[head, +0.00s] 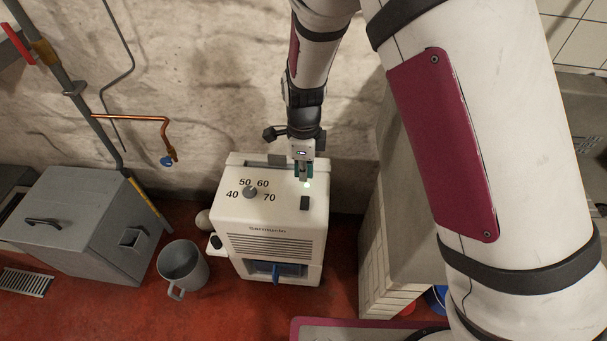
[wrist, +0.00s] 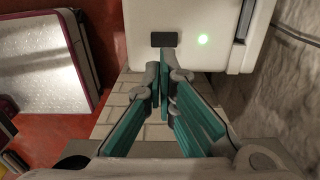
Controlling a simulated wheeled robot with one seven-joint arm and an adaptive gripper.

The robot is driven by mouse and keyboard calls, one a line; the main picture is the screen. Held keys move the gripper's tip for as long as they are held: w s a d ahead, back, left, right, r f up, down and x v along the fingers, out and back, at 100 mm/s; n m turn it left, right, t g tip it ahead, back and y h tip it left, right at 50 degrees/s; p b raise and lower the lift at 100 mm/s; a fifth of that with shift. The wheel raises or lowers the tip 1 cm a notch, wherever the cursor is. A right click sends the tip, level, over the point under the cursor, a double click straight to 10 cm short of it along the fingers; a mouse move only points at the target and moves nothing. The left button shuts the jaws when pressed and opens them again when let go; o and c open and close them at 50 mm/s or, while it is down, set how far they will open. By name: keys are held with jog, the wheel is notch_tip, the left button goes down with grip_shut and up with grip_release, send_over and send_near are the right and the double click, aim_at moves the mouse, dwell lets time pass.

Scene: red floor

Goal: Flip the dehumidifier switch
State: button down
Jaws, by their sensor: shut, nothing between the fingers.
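The dehumidifier (head: 276,218) is a white box on the red floor against the wall. Its top has a round grey dial marked 40 to 70, and a small black switch (head: 304,203) near the right edge. My gripper (head: 304,180) is shut and empty, pointing down over the top, just behind the switch in the head view. In the wrist view the gripper's teal fingertips (wrist: 160,90) meet below the black switch (wrist: 163,40). I cannot tell whether the fingertips touch the dehumidifier.
A grey mug-like bucket (head: 182,266) stands left of the dehumidifier, with a grey lidded box (head: 85,225) farther left. A tiled white block (head: 378,250) stands close on its right. The rough wall (head: 210,90) is right behind.

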aim_at(304, 207)
notch_tip(304, 207, down, 11)
jog(key=shift+f+b, duration=0.2)
jog(key=shift+b, duration=1.05)
jog(key=shift+s+f, duration=0.35)
jog(key=shift+f, duration=0.15)
